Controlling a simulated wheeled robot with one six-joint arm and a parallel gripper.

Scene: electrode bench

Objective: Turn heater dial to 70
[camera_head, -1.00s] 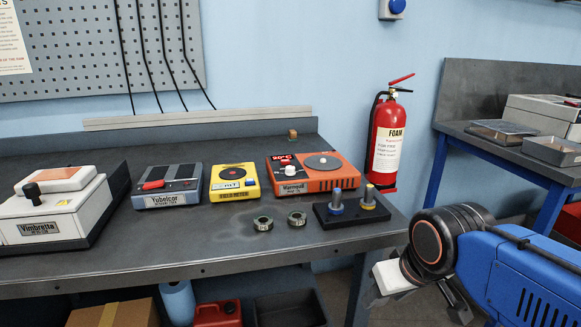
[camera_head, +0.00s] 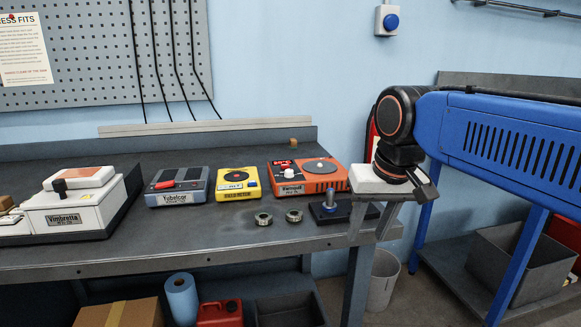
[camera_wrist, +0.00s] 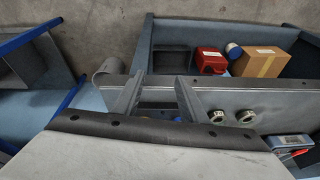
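The heater is an orange unit (camera_head: 322,182) with a round dark plate on top, standing on the bench in the head view. Its dial is a white knob (camera_head: 288,173) at the left front of its top. A small display with red digits (camera_head: 282,163) sits behind the dial; the digits are too small to read now. My gripper (camera_head: 370,228) is to the right of the heater, pointing down near the bench's right front, with its fingers apart and nothing held. The wrist view also shows the two open fingers (camera_wrist: 158,85); the heater is not visible there.
A black stand with a blue-collared post (camera_head: 330,211) is close left of my gripper, partly hidden. Two metal rings (camera_head: 263,218) lie in front of the heater. A yellow unit (camera_head: 236,184), a grey-blue unit (camera_head: 178,187) and a white machine (camera_head: 68,216) stand farther left.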

